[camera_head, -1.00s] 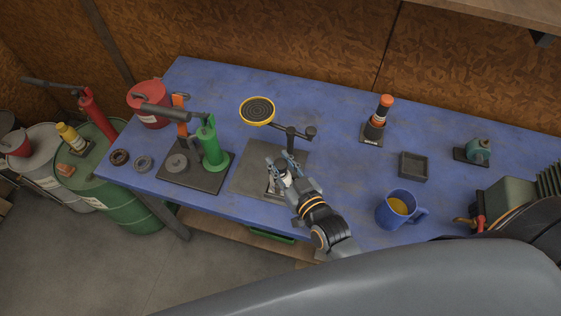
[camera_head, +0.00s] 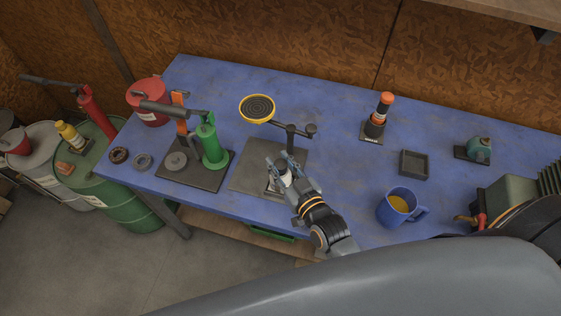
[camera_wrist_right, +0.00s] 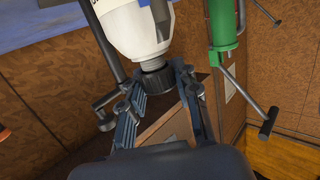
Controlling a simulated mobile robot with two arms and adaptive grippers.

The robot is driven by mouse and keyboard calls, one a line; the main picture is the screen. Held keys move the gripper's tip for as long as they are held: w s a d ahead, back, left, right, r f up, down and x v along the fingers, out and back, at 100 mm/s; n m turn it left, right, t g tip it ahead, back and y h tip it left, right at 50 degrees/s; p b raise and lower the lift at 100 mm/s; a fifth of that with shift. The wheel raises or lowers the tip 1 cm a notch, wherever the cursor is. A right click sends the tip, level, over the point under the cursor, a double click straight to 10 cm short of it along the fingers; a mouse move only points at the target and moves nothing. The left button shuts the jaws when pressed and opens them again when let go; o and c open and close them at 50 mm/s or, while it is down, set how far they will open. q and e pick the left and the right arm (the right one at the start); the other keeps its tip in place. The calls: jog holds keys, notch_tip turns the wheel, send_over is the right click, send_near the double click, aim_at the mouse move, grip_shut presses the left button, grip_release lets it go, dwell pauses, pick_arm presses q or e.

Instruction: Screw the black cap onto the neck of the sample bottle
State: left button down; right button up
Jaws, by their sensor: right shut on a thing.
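The white sample bottle (camera_wrist_right: 138,25) shows at the top of the right wrist view, with its grey threaded neck (camera_wrist_right: 150,66) visible. The black cap (camera_wrist_right: 157,84) is at the end of the neck, and thread still shows between cap and bottle body. My right gripper (camera_wrist_right: 160,80) is shut on the cap, one finger on each side. In the head view, my right gripper (camera_head: 280,163) is above the dark plate (camera_head: 250,180), and a bit of white bottle (camera_head: 284,179) shows between its fingers. The cap is hidden there. My left gripper is in neither view.
A green press (camera_head: 210,145) stands to the left. A blue mug (camera_head: 398,206), a dark tray (camera_head: 413,165) and an orange-topped bottle (camera_head: 379,115) are to the right. The blue table between is clear.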

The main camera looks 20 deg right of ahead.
jog(key=shift+f, duration=0.3)
jog(key=o, duration=0.8)
jog(key=shift+o, duration=0.2)
jog(key=v, duration=1.2)
